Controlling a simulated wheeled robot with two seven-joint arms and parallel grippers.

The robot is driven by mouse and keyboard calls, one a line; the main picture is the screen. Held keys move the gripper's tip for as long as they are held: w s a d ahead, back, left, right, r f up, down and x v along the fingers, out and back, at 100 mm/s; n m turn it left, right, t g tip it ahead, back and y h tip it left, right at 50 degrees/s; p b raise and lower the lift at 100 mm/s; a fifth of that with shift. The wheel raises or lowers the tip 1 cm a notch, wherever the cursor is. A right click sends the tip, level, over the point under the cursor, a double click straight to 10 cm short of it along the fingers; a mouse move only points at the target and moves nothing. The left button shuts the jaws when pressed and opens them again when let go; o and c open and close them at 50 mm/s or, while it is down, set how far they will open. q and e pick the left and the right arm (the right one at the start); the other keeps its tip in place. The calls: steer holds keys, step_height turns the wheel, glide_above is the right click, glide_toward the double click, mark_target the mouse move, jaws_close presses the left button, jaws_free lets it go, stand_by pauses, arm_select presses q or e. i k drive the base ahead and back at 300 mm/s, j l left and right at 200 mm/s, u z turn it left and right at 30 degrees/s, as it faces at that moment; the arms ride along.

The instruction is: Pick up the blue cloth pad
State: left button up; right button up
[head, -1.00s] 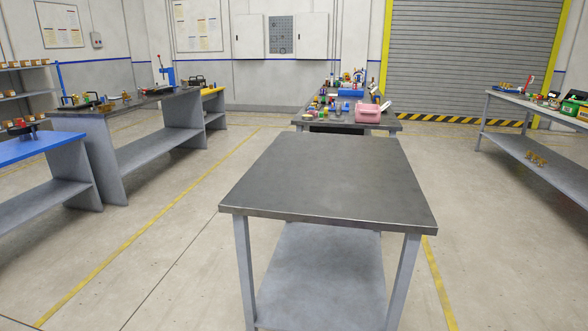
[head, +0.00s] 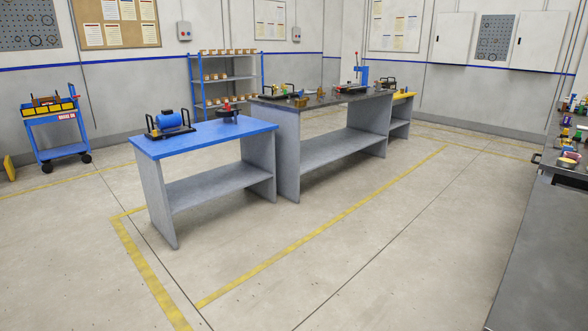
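I cannot make out a blue cloth pad in the head view. A blue-topped bench (head: 225,136) stands left of the middle, with a blue cylindrical machine (head: 170,120) and a small dark fixture with a red part (head: 228,113) on it. Neither of my grippers shows in the view.
A long dark-topped bench (head: 318,103) stands behind the blue one, with tools on top. A blue cart (head: 60,150) is at the far left. A grey metal table (head: 555,250) fills the right edge, small items beyond it. The floor between is clear.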

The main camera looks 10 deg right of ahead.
mark_target(565, 148)
steer(key=i+z, duration=0.15)
steer(key=i, duration=0.3)
steer(key=i+j+z, duration=0.15)
steer(key=i, duration=0.35)
steer(key=i+j+z, duration=0.15)
steer(key=i, duration=0.3)
steer(key=i+l+z, duration=0.1)
steer(key=z, duration=0.4)
steer(key=i+z, duration=0.55)
steer(key=z, duration=0.4)
steer(key=i+l+z, duration=0.25)
steer(key=i, duration=0.15)
steer(key=i+z, duration=0.25)
steer(key=i, duration=0.15)
steer(key=i+j+u, duration=0.3)
steer(key=i, duration=0.45)
steer(key=i+u, duration=0.3)
steer(key=i, duration=0.45)
steer(key=i+z, duration=0.25)
steer(key=i, duration=0.2)
steer(key=i+j+z, duration=0.2)
steer(key=i, duration=0.2)
steer(key=i+j+z, duration=0.25)
steer(key=i, duration=0.15)
steer(key=l, duration=0.1)
